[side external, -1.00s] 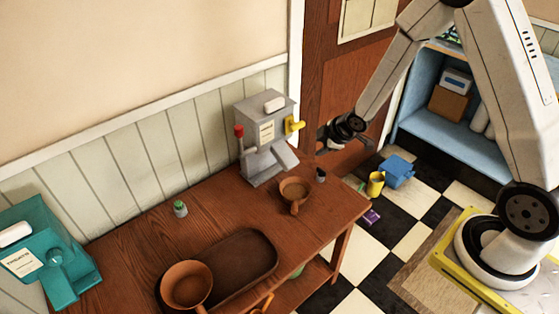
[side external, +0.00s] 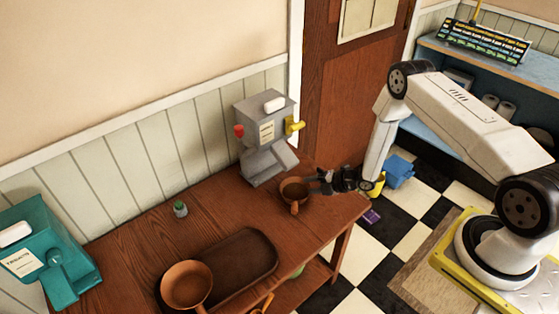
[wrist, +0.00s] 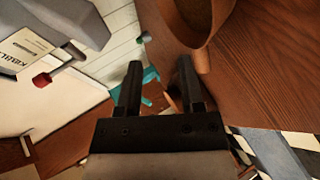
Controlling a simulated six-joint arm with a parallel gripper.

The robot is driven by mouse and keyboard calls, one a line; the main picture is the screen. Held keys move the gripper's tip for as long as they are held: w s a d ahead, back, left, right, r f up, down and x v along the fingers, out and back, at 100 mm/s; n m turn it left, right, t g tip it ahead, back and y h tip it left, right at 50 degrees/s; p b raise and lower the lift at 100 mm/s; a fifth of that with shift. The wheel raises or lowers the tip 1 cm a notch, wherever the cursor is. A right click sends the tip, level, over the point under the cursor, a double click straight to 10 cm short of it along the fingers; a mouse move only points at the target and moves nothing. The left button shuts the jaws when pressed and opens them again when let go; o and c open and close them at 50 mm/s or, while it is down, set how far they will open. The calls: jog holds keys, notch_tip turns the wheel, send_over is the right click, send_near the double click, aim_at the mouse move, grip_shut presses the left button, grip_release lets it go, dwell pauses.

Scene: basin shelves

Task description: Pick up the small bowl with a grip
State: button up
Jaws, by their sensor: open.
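The small brown bowl with a grip (side external: 293,188) stands upright on the wooden table, in front of the grey dispenser. Its short grip points toward the table's front edge. My gripper (side external: 313,181) is low over the table, just to the right of the bowl, fingers pointing at it. In the wrist view, my gripper (wrist: 158,72) is open with nothing between its two dark fingers. The bowl (wrist: 205,28) fills the top right there, cut off by the frame, beyond the right fingertip. I cannot tell whether a finger touches it.
A grey dispenser (side external: 264,135) with a red knob stands close behind the bowl. A larger brown bowl (side external: 187,287) sits by a dark tray (side external: 262,250) at the front left. A small cactus pot (side external: 180,209) and teal machine (side external: 45,255) are farther left.

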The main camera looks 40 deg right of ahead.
aim_at(294, 207)
jog(key=s+f+n+y, duration=0.1)
jog(key=s+a+f+n, duration=0.1)
jog(key=f, duration=0.1)
jog(key=s+f+n+t+y, duration=0.1)
jog(key=s+f, duration=0.1)
jog(key=shift+s+a+y, duration=0.1)
jog(key=shift+a+y, duration=0.2)
jog(key=shift+a, duration=0.05)
jog(key=shift+x, duration=1.3)
jog(key=shift+x, duration=2.6)
jog(key=shift+f, duration=0.1)
jog(key=shift+s, duration=0.1)
grip_shut()
